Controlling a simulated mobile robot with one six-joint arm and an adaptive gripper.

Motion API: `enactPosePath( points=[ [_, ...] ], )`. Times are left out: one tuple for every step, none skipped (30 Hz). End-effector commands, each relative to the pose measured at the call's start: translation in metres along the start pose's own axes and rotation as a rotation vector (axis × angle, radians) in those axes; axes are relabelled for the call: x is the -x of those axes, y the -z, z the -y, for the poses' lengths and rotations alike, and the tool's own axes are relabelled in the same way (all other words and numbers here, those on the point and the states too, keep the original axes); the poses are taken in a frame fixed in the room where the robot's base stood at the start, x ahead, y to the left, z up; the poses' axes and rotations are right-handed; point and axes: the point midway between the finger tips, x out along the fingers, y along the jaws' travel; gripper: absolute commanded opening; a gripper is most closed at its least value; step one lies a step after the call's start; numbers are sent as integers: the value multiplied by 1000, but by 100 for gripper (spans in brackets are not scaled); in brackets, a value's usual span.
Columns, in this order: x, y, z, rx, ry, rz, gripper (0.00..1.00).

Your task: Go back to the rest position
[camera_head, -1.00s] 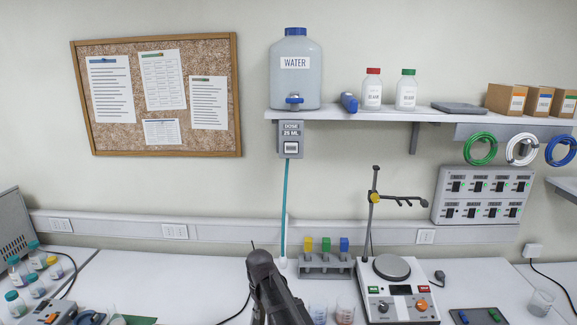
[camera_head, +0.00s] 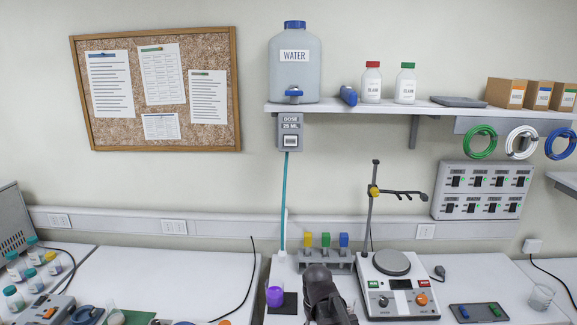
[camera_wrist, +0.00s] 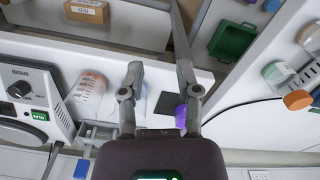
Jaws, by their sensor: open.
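My gripper (camera_wrist: 160,78) shows in the wrist view with its two grey fingers apart and nothing held between them. In the head view, my dark arm (camera_head: 325,292) rises from the bottom edge, right of a purple container (camera_head: 274,297); the fingertips cannot be made out there. The container stands on a black pad below the teal water tube (camera_head: 284,205). Part of a purple thing (camera_wrist: 181,117) shows behind the right finger in the wrist view.
A rack (camera_head: 326,261) with yellow, green and blue pieces stands behind my arm. A hotplate stirrer (camera_head: 397,285) with a clamp stand is to its right. Several capped bottles (camera_head: 33,270) are at the left. A shelf (camera_head: 440,108) holds the water tank (camera_head: 294,70).

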Motion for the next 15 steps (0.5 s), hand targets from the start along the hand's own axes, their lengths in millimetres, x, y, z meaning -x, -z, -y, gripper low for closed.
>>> enactPosePath(
  points=[
    [-6, -21, -14, -42, 1, 1, 43],
    [-8, -30, -20, -64, 2, 1, 43],
    [-10, -40, -29, -95, 3, 1, 43],
    [-11, -48, -35, -116, 3, 1, 43],
    [-12, -55, -41, -137, 4, 1, 43],
    [-14, -64, -47, -161, 5, 2, 43],
    [-15, -70, -52, -179, 5, 2, 43],
    [-16, -76, -56, -195, 6, 2, 43],
    [-17, -82, -60, -214, 6, 2, 43],
    [-17, -86, -63, -226, 7, 2, 43],
    [-18, -90, -65, -236, 7, 2, 43],
    [-18, -93, -68, -247, 7, 2, 43],
    [-19, -96, -69, -254, 8, 2, 43],
    [-19, -97, -70, -259, 8, 2, 43],
    [-19, -98, -72, -265, 8, 2, 43]
  ],
)
